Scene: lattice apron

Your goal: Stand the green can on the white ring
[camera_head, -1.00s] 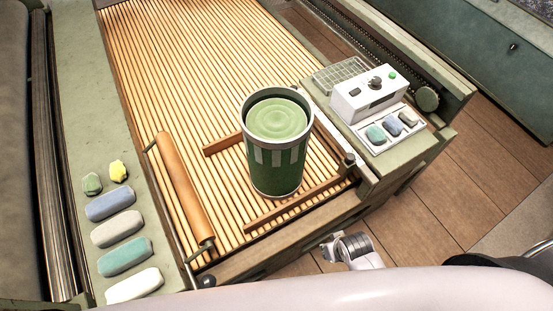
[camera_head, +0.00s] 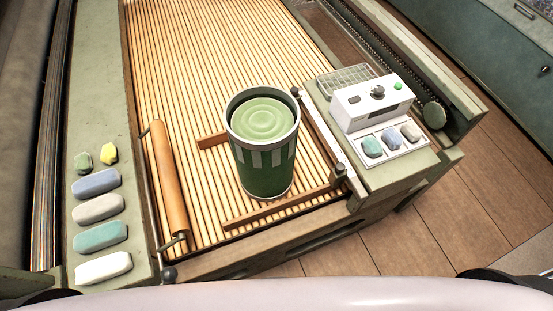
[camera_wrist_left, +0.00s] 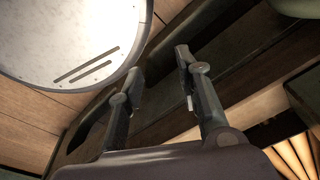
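The green can (camera_head: 264,172) stands upright on the slatted lattice apron (camera_head: 215,60) in the head view. It has a grey-white rim, pale vertical panels and a pale green ridged top. A pale band shows at its foot; I cannot make out a separate white ring. In the left wrist view my left gripper (camera_wrist_left: 160,68) has its two fingers apart with nothing between them, over a dark beam. The can is not in that view, and my left gripper is not in the head view. My right gripper is in neither view.
Wooden rails (camera_head: 275,208) lie beside the can, and an orange-brown roller (camera_head: 169,180) is to its left. Several soap-like blocks (camera_head: 99,208) line the left ledge. A white control box (camera_head: 374,104) stands at right. The slats behind the can are clear.

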